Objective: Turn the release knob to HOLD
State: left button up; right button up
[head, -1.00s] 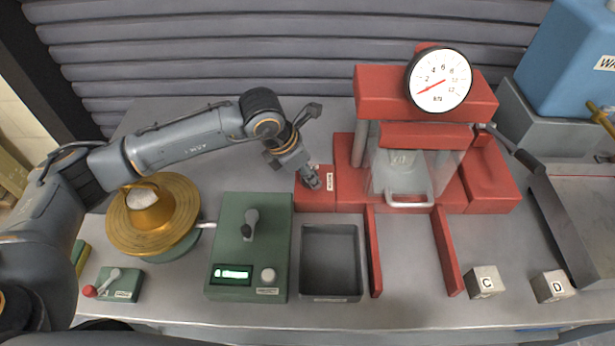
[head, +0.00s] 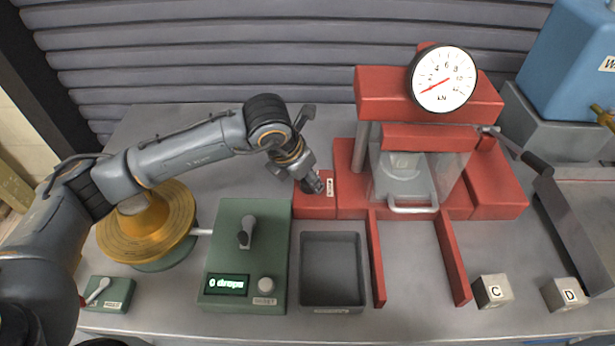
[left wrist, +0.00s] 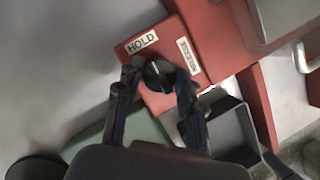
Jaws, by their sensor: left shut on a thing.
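The release knob (left wrist: 158,75) is dark and sits on a red block (head: 315,208) at the left foot of the red press. In the left wrist view the block carries a HOLD label (left wrist: 141,42) and a RELEASE label (left wrist: 188,56). My left gripper (head: 313,187) is down at the block, and in the left wrist view its fingers (left wrist: 157,88) are shut on the knob from both sides. The fingers partly hide the knob, and I cannot tell which label it points to. My right gripper is not in view.
The red press has a round dial (head: 442,79) and a clear guard with a pale handle (head: 413,210). In front are a grey tray (head: 331,303), a green box (head: 247,292) reading "0 drops", and blocks C (head: 493,291) and D (head: 565,293).

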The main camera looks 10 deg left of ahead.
pick_arm(q)
jog(key=o, duration=1.2)
jog(key=shift+r, duration=0.1)
jog(key=v, duration=1.2)
jog(key=shift+d, duration=0.1)
